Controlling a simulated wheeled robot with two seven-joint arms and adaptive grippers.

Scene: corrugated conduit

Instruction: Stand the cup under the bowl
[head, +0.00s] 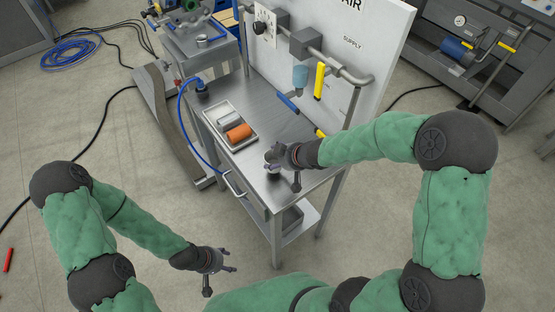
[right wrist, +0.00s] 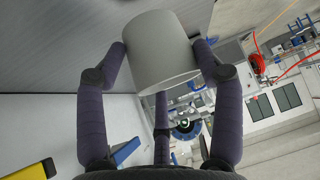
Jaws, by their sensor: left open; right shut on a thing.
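A grey cup (right wrist: 160,50) is between the fingers of my right gripper (right wrist: 162,62) in the right wrist view, tilted in that picture. In the head view my right gripper (head: 276,160) is over the front right part of the steel bench top; the cup there is mostly hidden by the fingers. My left gripper (head: 222,262) is open and empty, low in front of the bench, over the floor.
A tray (head: 216,137) on the bench (head: 265,107) holds an orange cylinder (head: 238,132) and a pale one (head: 228,116). Yellow handles (head: 319,80) and a blue handle (head: 288,103) are near the bowl. A blue hose (head: 182,105) runs along the bench's left side. Bare bench top lies between tray and panel.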

